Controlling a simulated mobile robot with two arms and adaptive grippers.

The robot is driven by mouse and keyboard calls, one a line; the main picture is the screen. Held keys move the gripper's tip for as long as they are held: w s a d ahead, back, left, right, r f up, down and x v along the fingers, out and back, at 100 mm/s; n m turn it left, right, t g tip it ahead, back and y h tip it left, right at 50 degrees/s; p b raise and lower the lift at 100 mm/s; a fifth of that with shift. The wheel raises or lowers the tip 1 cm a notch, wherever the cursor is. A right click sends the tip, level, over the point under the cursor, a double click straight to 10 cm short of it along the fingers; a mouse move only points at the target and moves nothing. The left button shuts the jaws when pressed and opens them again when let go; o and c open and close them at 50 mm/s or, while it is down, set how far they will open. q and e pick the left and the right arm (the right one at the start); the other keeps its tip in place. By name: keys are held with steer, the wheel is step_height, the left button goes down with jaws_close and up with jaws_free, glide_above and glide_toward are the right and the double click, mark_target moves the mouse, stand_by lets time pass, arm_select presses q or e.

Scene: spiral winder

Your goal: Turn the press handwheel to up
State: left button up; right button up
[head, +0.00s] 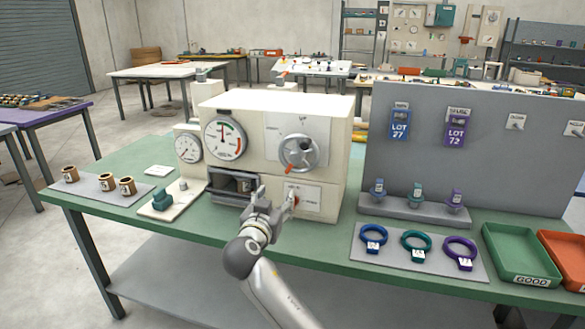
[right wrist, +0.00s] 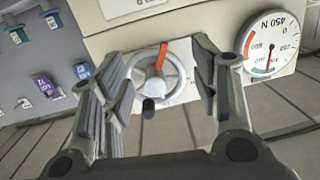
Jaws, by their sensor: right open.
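The press (head: 325,110) is a cream box on the green bench. Its grey handwheel (head: 299,153) is on the right of the front panel, with an orange-red mark at the lower left of the wheel and a dark knob at its upper right. My right gripper (head: 272,198) is open and empty, in front of the press and below the handwheel. In the right wrist view, which is turned over, the handwheel (right wrist: 168,84) appears between the open fingers, beyond them and apart from them. My left gripper is not in view.
A round gauge (head: 224,138) is left of the handwheel, above an open chamber (head: 234,176). A red button (head: 294,201) is below the wheel. A grey panel (head: 480,140) stands right of the press. Coloured rings lie on a mat (head: 400,262); a green tray (head: 520,255) stands beside it.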

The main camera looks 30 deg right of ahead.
mark_target(295, 161)
step_height(295, 161, up, 6)
steer(key=s+d+m+h, duration=0.1)
steer(key=m+h, duration=0.1)
steer(key=m, duration=0.1)
steer(key=p+x, duration=0.2)
steer(key=x, duration=0.8)
steer(key=shift+s+d, duration=0.1)
steer(key=shift+d, duration=0.2)
steer(key=c, duration=1)
